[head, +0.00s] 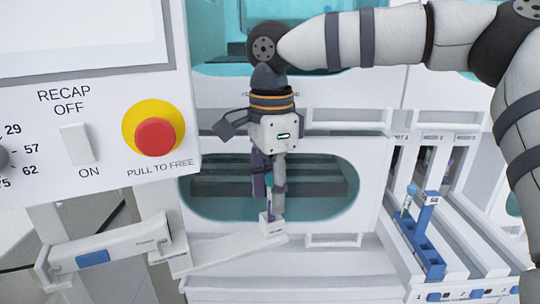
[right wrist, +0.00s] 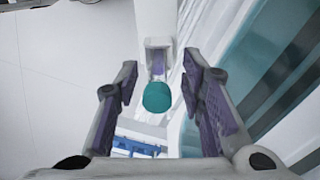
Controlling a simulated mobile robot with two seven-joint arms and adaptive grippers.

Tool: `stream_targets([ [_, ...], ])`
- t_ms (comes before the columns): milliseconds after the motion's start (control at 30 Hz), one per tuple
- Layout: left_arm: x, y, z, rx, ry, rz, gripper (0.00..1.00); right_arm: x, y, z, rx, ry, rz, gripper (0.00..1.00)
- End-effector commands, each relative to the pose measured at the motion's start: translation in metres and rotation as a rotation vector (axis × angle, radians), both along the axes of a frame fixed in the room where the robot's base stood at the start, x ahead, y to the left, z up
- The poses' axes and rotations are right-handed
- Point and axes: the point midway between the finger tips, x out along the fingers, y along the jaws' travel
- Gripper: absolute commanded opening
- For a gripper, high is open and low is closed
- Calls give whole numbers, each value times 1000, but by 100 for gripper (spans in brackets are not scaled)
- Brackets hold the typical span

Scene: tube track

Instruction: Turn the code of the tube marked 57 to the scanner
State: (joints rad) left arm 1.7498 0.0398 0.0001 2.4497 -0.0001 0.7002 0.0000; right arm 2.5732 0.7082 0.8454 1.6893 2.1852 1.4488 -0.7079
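My right gripper (head: 269,187) points down in front of the white cabinet, over the end of a pale track arm (head: 225,253). In the right wrist view its fingers (right wrist: 158,88) are apart, with a round teal cap (right wrist: 157,97) between them and a gap on each side. The cap appears to top a tube at a small white holder (right wrist: 158,44), which also shows in the head view (head: 272,226). The tube's body, number and code are hidden from me. I cannot tell which part is the scanner. My left gripper is out of view.
A control panel (head: 85,180) with a red stop button (head: 155,137) fills the left; its dial is labelled with several numbers, including 57. A blue rack (head: 424,240) with a capped tube (head: 409,197) stands at right. White cabinets with teal windows stand behind.

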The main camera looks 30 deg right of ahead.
Motion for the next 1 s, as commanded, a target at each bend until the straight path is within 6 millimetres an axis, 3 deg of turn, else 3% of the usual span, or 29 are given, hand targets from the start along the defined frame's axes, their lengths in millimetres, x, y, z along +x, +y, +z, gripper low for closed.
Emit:
stream_targets([
  [167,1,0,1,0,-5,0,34,0,0,-17,0,-3,0,36],
  [433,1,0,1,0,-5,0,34,0,0,-20,0,-3,-1,36],
  [600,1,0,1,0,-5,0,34,0,0,-19,0,-3,-1,0],
  [767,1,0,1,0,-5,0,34,0,0,-19,0,-3,-1,0],
  [800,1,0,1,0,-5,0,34,0,0,-19,0,-3,-1,9],
  [867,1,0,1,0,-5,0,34,0,0,-19,0,-3,-1,0],
  [1000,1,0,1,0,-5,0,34,0,0,-19,0,-3,-1,0],
])
